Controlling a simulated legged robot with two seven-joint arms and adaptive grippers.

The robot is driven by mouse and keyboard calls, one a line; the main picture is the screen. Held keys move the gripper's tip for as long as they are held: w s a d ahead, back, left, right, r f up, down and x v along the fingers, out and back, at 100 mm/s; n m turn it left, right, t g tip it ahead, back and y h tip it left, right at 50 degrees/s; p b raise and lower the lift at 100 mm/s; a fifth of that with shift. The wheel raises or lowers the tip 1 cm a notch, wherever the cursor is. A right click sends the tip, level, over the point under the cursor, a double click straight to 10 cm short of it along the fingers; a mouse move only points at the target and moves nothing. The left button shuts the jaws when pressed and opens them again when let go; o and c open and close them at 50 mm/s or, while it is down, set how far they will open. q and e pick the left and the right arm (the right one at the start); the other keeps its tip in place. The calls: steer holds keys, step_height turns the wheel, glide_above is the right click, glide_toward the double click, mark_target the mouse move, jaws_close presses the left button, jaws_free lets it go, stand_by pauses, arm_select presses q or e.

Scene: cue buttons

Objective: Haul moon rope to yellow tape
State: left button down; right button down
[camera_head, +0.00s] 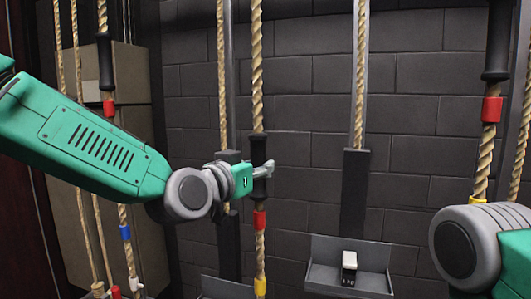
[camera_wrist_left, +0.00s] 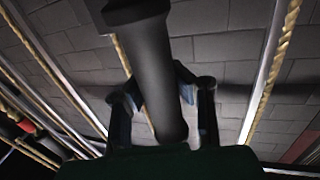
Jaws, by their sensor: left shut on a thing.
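My left gripper (camera_head: 262,172) is shut around the black grip sleeve (camera_head: 258,148) of the middle rope (camera_head: 257,65). In the left wrist view the dark sleeve (camera_wrist_left: 152,60) passes between my left gripper's fingers (camera_wrist_left: 165,100). Red tape (camera_head: 259,220) is on this rope just below the sleeve. Yellow tape (camera_head: 260,286) is lower, near the bottom edge. No moon sign is readable, so I cannot tell which rope is the moon one. My right arm enters at the right edge; its gripper is out of view.
A left rope has a black sleeve (camera_head: 105,62) and blue tape (camera_head: 126,232). A right rope has a black sleeve (camera_head: 497,40) and red tape (camera_head: 491,110). A grey tray (camera_head: 320,278) with a small white-and-black block (camera_head: 349,262) stands right of the held rope. A dark block wall is behind.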

mark_target(256, 217)
arm_select(q)
steer(key=f+b, duration=0.2)
steer(key=f, duration=0.3)
steer(key=f+b, duration=0.2)
steer(key=f, duration=0.3)
steer(key=shift+s+f+b, duration=0.2)
steer(key=shift+f+b, duration=0.05)
steer(key=shift+b, duration=0.05)
